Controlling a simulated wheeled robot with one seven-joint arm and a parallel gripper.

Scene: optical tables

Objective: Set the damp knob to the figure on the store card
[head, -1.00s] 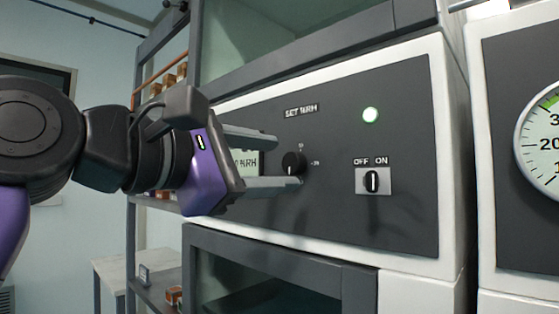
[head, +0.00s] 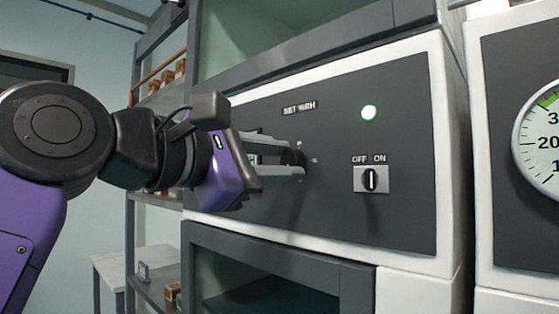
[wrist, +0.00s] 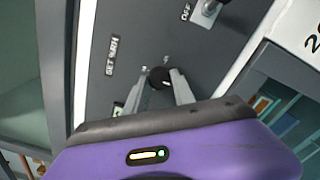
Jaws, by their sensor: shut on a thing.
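The damp knob (head: 293,158) is a small black dial on the dark panel, below the "SET %RH" label (head: 299,107). My gripper (head: 293,160) reaches in from the left with its two grey fingers closed on the knob. In the wrist view the knob (wrist: 160,78) sits between the fingertips. The fingers cover most of the knob and part of its scale, so its setting cannot be read. I cannot make out a store card's figure in either view.
A round gauge (head: 545,142) is at the far right. A shelf rack (head: 150,150) with brown boxes stands behind my arm. A small card (head: 143,272) stands lower left.

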